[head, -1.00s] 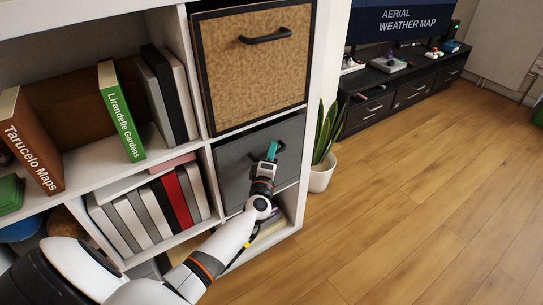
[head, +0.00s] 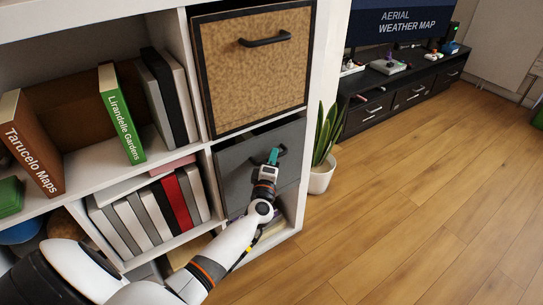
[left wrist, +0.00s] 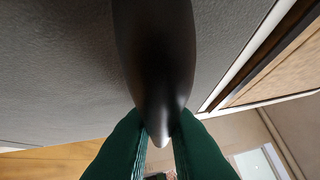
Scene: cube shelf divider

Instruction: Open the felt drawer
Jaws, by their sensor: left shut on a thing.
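The felt drawer (head: 236,182) is a grey box front in the shelf, below the wicker-coloured drawer. It stands slightly forward of its cubby, with a dark gap along its top edge. My left gripper (head: 273,156) is at its dark handle (head: 283,152). In the left wrist view the green fingers (left wrist: 160,145) are shut on the black handle (left wrist: 155,60), with the grey felt face (left wrist: 60,70) behind it. The fingers hide part of the handle in the head view. My right gripper is not in view.
The tan drawer (head: 255,80) with a black frame sits directly above. Books (head: 150,215) fill the cubbies to the left. A potted plant (head: 321,175) stands close to the shelf's right side. The wooden floor (head: 400,220) to the right is clear.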

